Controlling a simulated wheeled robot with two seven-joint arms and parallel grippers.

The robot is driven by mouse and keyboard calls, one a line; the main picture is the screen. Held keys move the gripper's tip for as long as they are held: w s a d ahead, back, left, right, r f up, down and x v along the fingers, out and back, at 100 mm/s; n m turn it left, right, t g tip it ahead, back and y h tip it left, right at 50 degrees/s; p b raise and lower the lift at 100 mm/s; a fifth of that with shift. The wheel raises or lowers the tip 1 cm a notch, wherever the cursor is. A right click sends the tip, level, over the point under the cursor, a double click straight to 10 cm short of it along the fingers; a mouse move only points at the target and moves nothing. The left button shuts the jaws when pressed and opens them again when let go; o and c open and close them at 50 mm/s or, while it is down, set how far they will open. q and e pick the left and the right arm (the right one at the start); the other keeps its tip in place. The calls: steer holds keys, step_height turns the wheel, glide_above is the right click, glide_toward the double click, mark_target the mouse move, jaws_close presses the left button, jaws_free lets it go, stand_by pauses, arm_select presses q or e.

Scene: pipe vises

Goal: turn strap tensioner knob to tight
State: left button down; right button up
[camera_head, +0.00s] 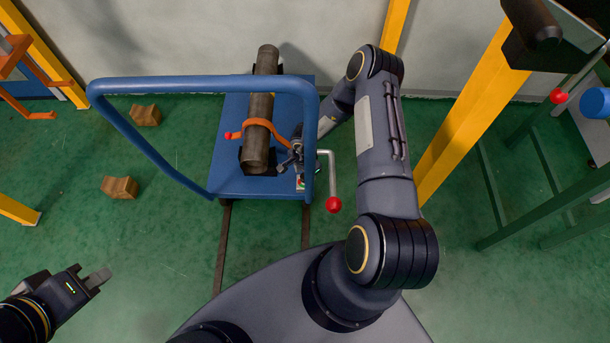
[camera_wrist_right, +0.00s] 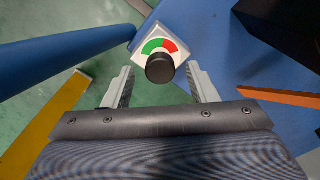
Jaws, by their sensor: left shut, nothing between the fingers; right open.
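The strap tensioner knob (camera_wrist_right: 160,69) is a black round cap on a white plate with a green and red dial (camera_wrist_right: 158,47). No pointer mark on it can be made out. In the head view the dial plate (camera_head: 300,183) shows small at the right edge of the blue cart. My right gripper (camera_wrist_right: 160,78) is open, with one finger on each side of the knob in its wrist view, touching neither. The depth of the fingers relative to the knob is unclear. An orange strap (camera_head: 258,125) goes over the pipe (camera_head: 262,105). My left gripper (camera_head: 98,279) is shut and empty, far off at lower left.
The blue cart (camera_head: 232,178) carries the pipe; its blue tubular handle (camera_head: 150,148) sweeps left. A crank with a red ball (camera_head: 333,204) stands close right of the dial. Yellow posts (camera_head: 470,110) stand to the right. Brown blocks (camera_head: 120,187) lie on the green floor.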

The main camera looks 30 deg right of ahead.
steer(key=shift+f, duration=0.4)
steer(key=c, duration=1)
steer(key=shift+o, duration=0.2)
